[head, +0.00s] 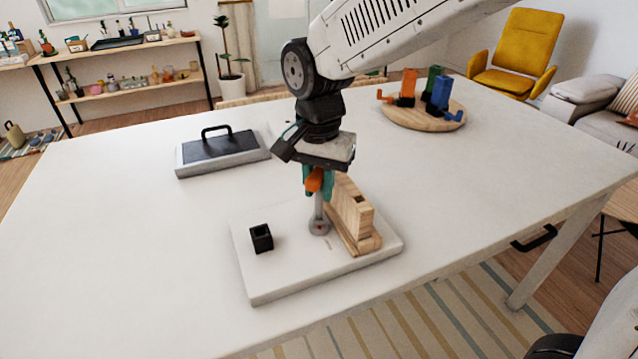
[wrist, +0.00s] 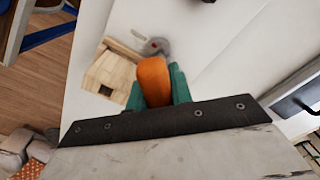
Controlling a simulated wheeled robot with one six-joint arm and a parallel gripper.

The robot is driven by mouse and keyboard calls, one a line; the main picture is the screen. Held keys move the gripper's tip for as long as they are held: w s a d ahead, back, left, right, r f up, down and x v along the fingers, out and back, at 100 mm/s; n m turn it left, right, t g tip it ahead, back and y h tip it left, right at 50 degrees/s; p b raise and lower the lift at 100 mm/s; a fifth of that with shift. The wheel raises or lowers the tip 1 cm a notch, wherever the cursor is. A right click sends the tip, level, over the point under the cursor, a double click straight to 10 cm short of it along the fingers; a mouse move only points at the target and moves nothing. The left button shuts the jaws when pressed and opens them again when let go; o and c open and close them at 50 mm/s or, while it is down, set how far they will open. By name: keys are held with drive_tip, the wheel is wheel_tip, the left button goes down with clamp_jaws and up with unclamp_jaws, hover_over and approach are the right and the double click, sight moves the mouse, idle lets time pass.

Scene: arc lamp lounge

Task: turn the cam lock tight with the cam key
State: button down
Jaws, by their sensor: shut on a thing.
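My gripper (head: 317,182) has teal fingers and is shut on the orange handle of the cam key (head: 314,180). The handle also shows between the fingers in the wrist view (wrist: 152,82). The key's grey shaft points down, nearly upright, to the round grey cam lock (head: 319,228), which has a small red mark. In the wrist view the cam lock (wrist: 158,46) shows just beyond the handle. The shaft's tip looks to be at the lock, but I cannot tell whether it is seated. A wooden block (head: 352,212) stands close beside the lock, on the right in the head view.
A white board (head: 285,282) carries the lock, block and an open black square holder (head: 261,238). Behind stand a grey tray with a dark handled lid (head: 220,150) and a round wooden board (head: 425,120) with coloured pieces. The white table's left side is clear.

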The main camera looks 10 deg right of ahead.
drive_tip(key=m, duration=0.4)
idle(0.3)
drive_tip(key=shift+m, duration=0.4)
drive_tip(key=m, duration=0.4)
drive_tip(key=shift+w, duration=0.1)
drive_tip(key=m, duration=0.4)
